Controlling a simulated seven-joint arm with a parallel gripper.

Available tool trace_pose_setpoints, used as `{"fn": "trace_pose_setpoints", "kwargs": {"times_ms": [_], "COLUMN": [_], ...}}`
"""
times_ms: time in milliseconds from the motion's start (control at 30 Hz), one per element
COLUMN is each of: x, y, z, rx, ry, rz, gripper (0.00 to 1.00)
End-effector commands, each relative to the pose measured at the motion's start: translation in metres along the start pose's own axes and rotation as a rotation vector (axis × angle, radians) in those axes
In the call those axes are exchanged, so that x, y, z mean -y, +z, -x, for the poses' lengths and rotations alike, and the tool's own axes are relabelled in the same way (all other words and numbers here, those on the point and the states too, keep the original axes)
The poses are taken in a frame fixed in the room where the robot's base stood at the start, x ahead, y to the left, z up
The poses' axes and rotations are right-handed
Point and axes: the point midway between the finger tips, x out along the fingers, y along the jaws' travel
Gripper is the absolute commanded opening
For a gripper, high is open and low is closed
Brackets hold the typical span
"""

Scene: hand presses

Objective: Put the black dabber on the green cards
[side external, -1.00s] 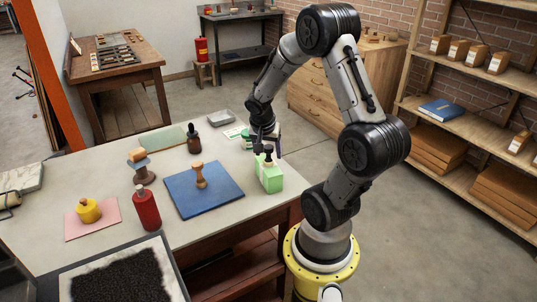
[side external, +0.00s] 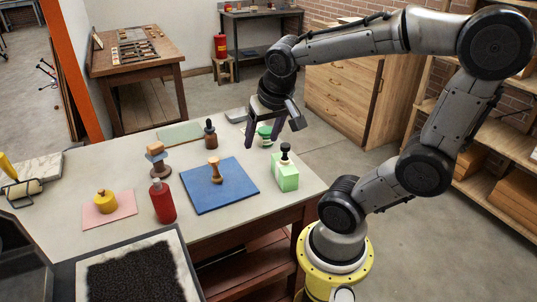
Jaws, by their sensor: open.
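The black dabber (side external: 285,149) stands upright on top of the green cards (side external: 285,177), a pale green stack near the right edge of the table. My gripper (side external: 262,143) is open and empty. It points down above the table, to the left of and behind the black dabber, and is apart from it.
A wooden-handled stamp (side external: 215,171) stands on a blue mat (side external: 234,195). A green-topped item (side external: 265,131) sits behind my fingers. A dark dropper bottle (side external: 210,134), a red bottle (side external: 162,203) and a yellow-knobbed piece (side external: 105,200) on a pink sheet (side external: 124,209) stand further left.

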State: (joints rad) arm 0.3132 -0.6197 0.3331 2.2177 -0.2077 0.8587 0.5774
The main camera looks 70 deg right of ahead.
Motion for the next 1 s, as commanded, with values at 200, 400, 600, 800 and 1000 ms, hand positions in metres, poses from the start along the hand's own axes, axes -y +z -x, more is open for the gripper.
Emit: {"fn": "trace_pose_setpoints", "kwargs": {"times_ms": [200,400,600,800,1000], "x": [0.038,0.044,0.044,0.044,0.044], "y": [0.065,0.088,0.089,0.089,0.088], "z": [0.042,0.052,0.052,0.052,0.052], "rx": [-0.056,-0.085,-0.086,-0.086,-0.086], "ry": [-0.237,-0.317,-0.319,-0.318,-0.317], "rz": [0.524,0.708,0.715,0.713,0.713], "gripper": [0.69,0.69,0.69,0.69,0.69]}}
